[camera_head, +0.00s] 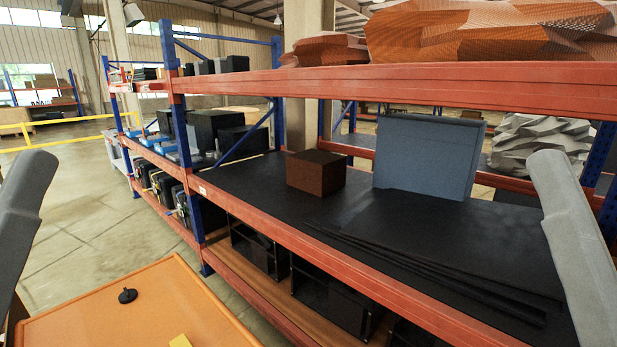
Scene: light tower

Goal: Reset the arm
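A grey link of my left arm shows at the left edge of the head view, slanting upward. A grey link of my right arm shows at the right edge, in front of the shelf as seen from here. Both links are cut off by the picture's edges. Neither gripper is in view, so whether they are open or hold anything is hidden.
An orange table (120,300) with a small black knob-like piece (127,295) and a yellow piece (180,341) is at lower left. The shelf rack (300,216) holds a brown box (316,173), a blue-grey case (427,157) and black sheets (440,228).

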